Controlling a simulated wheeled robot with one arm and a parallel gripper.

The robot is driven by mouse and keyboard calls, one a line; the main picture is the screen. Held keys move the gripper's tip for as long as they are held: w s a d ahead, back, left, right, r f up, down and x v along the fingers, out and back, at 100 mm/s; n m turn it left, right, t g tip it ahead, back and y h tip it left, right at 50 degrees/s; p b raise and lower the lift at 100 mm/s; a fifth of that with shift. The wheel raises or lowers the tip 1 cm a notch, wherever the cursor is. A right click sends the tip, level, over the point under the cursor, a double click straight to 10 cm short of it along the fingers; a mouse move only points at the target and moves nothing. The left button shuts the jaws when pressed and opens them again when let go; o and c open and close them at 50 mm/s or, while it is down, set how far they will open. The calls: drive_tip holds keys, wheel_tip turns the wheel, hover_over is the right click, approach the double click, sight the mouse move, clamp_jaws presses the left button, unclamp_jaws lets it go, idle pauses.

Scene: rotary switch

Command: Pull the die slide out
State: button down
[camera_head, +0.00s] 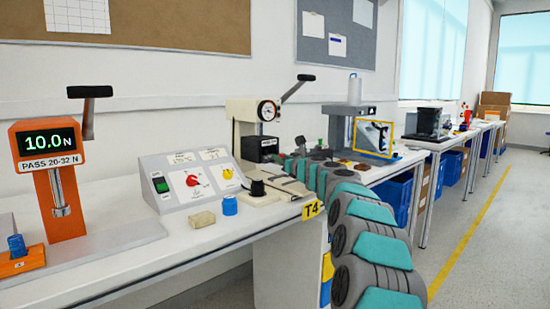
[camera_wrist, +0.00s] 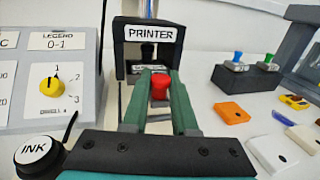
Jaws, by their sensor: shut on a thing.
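The printer (camera_wrist: 147,34), a dark housing with a white label, stands straight ahead in the wrist view; its dark front (camera_head: 268,146) also shows in the head view. A red knob (camera_wrist: 160,90), which looks like the handle of the die slide, is in front of the printer's opening. My gripper (camera_wrist: 161,82) has its green fingers on both sides of the knob and is shut on it. Most of the die slide is hidden by the fingers and the opening's shadow. In the head view my arm hides the gripper's tips and the knob.
A panel with a yellow dial (camera_wrist: 52,86) stands left of the printer. An orange block (camera_wrist: 231,113) and a dark stand with blue and green knobs (camera_wrist: 246,74) are at the right.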

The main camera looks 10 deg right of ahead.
drive_tip(key=s+d, duration=0.1)
drive_tip(key=s, duration=0.1)
drive_tip(key=s+d, duration=0.3)
drive_tip(key=s, duration=0.2)
drive_tip(key=shift+d+r, duration=0.2)
drive_tip(key=shift+r, duration=0.05)
drive_tip(key=shift+s+d+f, duration=0.25)
drive_tip(key=shift+s+d, duration=0.05)
drive_tip(key=shift+s, duration=0.25)
drive_tip(key=c, duration=0.8)
unclamp_jaws()
drive_tip(key=shift+o, duration=0.5)
drive_tip(key=shift+a, duration=0.1)
drive_tip(key=shift+s, duration=0.1)
